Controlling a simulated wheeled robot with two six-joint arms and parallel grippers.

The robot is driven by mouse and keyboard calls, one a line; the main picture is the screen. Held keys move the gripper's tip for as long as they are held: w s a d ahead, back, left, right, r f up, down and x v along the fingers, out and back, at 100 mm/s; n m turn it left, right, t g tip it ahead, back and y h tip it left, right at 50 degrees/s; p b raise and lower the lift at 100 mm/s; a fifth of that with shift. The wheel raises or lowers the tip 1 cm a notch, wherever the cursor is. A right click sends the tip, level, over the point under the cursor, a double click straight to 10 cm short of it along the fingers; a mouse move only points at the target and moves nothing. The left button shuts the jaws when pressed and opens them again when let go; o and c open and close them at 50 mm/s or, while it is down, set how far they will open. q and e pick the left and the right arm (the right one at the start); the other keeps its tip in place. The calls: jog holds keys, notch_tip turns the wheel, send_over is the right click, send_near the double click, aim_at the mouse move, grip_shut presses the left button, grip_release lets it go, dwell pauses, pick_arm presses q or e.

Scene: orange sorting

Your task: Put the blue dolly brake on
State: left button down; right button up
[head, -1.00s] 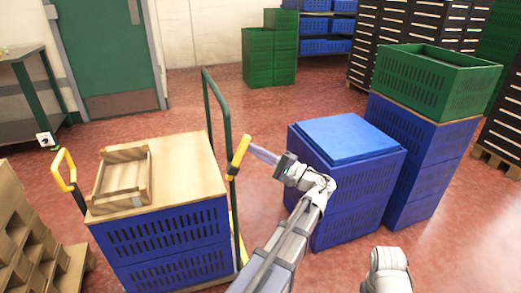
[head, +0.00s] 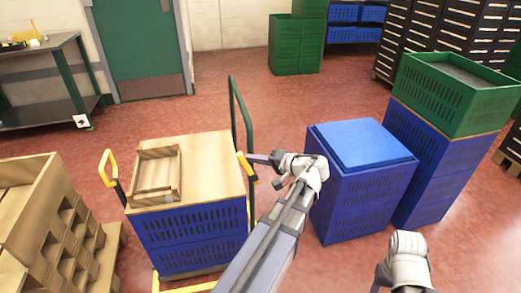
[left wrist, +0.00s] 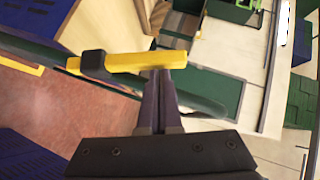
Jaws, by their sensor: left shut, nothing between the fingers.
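The dolly stands left of centre in the head view, with a green upright frame (head: 233,100) and blue crates (head: 190,237) on it. A yellow lever (head: 245,166) with a dark end is at its right side, tilted from upper left to lower right. In the left wrist view the yellow lever (left wrist: 140,63) lies across my fingertips. My left gripper (head: 249,158) is shut with nothing between the fingers; its tips (left wrist: 158,74) are at the lever, and I cannot tell whether they touch. My right arm shows at lower right; its gripper is out of view.
A wooden tray (head: 157,175) lies on the board over the crates. A yellow handle (head: 106,168) is at the dolly's left. A lidded blue crate stack (head: 362,195) stands close right of my left arm. Wooden racking (head: 30,215) is at left. Red floor is clear behind.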

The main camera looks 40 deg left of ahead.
pick_arm(q)
jog(key=shift+s+a+n+t+h+p, duration=0.3)
jog(key=shift+s+a+n+h+p, duration=0.25)
jog(key=shift+p, duration=0.25)
pick_arm(e)
jog(key=shift+r, duration=1.1)
pick_arm(q)
jog(key=shift+s, duration=0.1)
